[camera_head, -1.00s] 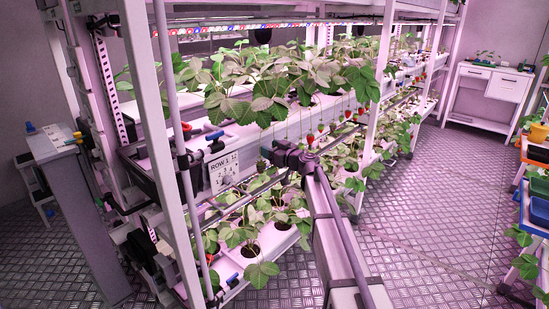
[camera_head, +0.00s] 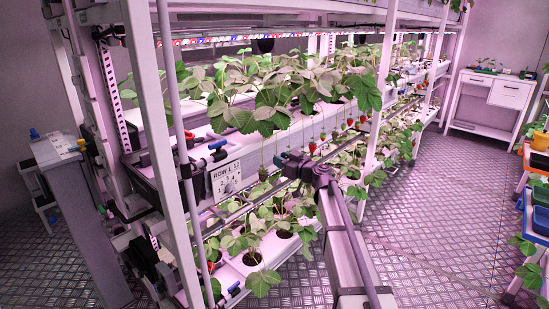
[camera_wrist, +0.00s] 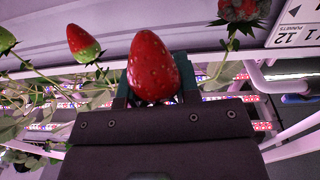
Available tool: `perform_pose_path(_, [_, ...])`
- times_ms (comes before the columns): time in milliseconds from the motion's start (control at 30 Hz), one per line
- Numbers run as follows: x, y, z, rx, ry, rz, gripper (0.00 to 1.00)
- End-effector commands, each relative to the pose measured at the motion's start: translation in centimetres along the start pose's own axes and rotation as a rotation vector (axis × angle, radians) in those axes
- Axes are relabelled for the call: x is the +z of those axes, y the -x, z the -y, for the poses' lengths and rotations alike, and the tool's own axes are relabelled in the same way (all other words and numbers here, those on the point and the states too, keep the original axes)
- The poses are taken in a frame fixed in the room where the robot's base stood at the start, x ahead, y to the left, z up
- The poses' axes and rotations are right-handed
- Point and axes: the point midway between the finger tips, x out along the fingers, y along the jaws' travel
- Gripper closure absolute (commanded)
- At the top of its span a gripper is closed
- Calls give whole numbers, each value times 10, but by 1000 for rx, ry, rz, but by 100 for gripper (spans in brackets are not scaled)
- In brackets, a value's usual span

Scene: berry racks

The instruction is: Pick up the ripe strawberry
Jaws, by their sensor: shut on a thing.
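A large, fully red strawberry (camera_wrist: 152,65) fills the middle of the wrist view, between the dark fingers of my gripper (camera_wrist: 154,85). The gripper is shut on it. In the head view, my gripper (camera_head: 288,160) is beside the white trough, at the hanging fruit; the held berry cannot be made out there. In the wrist view, a red berry with a green end (camera_wrist: 83,42) hangs to the left, and a dark red berry (camera_wrist: 238,10) hangs at the upper right, both apart from the fingers.
A green berry (camera_wrist: 5,38) shows at the wrist view's left edge. Several red berries (camera_head: 350,122) hang along the trough (camera_head: 290,135). A rack post (camera_head: 378,100) stands right of the gripper. Lower plants (camera_head: 262,240) grow below. The aisle floor (camera_head: 430,220) is clear.

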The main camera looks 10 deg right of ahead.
Motion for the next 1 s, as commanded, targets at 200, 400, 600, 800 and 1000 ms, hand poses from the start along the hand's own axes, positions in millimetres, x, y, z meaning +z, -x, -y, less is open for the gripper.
perform_pose_path(200, [0, 70, 3, 3, 0, 0, 78])
perform_pose_path(400, [0, 120, 2, 2, 0, 0, 78])
perform_pose_path(600, [0, 136, 1, -1, 0, 0, 78])
perform_pose_path(800, [0, 135, 0, -1, 0, 0, 78])
perform_pose_path(1000, [0, 143, 0, 1, 0, 0, 78])
